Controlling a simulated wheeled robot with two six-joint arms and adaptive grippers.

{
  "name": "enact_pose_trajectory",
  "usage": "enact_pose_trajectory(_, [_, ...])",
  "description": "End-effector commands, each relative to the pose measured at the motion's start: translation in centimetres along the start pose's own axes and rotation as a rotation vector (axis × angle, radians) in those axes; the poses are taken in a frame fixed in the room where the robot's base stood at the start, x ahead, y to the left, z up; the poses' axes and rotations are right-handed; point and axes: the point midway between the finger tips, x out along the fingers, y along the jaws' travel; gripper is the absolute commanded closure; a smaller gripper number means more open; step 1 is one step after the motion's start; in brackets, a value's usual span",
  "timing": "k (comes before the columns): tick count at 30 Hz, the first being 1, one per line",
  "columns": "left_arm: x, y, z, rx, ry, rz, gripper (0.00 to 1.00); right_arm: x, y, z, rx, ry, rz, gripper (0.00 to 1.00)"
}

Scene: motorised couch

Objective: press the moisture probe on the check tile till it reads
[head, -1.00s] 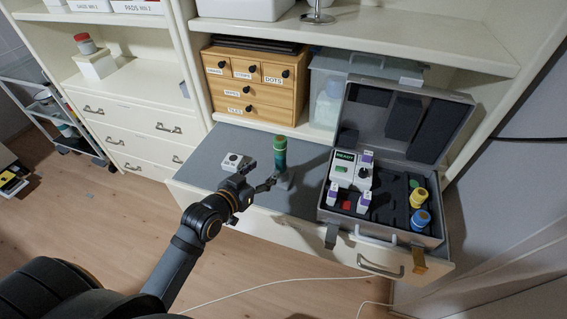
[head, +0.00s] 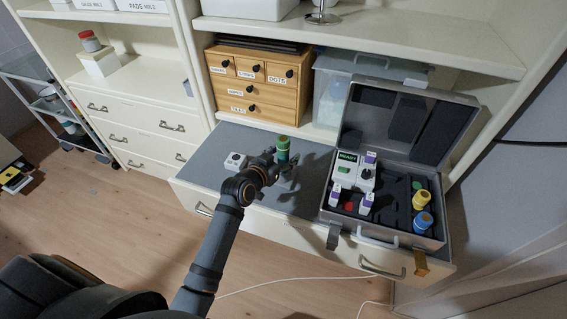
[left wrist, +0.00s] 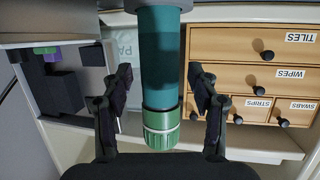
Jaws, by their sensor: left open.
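A teal cylinder with a green ribbed cap, which looks like the moisture probe (head: 283,149), stands upright on the grey worktop. A pale holder (head: 287,184) shows at its foot, partly hidden by my gripper. My left gripper (head: 277,166) is at the cylinder. In the left wrist view the open fingers (left wrist: 160,75) stand on either side of the teal body (left wrist: 160,60), with visible gaps. A small white block with a dark round spot (head: 236,161) lies left of the gripper; I cannot tell if it is the check tile. My right gripper is not in view.
An open grey case (head: 383,238) to the right holds a white meter reading READY (head: 345,168), a yellow-topped cylinder (head: 420,200) and a blue one (head: 422,222). A wooden drawer box (head: 255,95) stands behind. The grey worktop (head: 215,180) is clear at the left.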

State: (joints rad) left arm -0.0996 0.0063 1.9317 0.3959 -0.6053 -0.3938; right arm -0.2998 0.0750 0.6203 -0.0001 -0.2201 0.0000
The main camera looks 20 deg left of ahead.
Motion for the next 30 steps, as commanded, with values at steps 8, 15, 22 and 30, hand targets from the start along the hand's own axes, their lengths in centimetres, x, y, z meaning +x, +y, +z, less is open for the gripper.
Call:
enact_pose_trajectory(8, [-0.1, 0.0, 0.0, 0.0, 0.0, 0.0, 0.59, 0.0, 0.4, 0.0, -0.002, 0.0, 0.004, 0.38])
enact_pose_trajectory(15, [-0.1, 0.0, 0.0, 0.0, 0.0, 0.0, 0.92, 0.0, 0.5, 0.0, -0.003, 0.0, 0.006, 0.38])
enact_pose_trajectory(22, [-0.1, 0.0, -0.1, 0.0, 0.002, -0.001, 1.0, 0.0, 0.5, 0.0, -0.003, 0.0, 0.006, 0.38])
enact_pose_trajectory(30, [-1.1, 0.0, -3.7, 0.003, 0.008, -0.001, 1.0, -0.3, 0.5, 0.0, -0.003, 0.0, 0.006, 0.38])
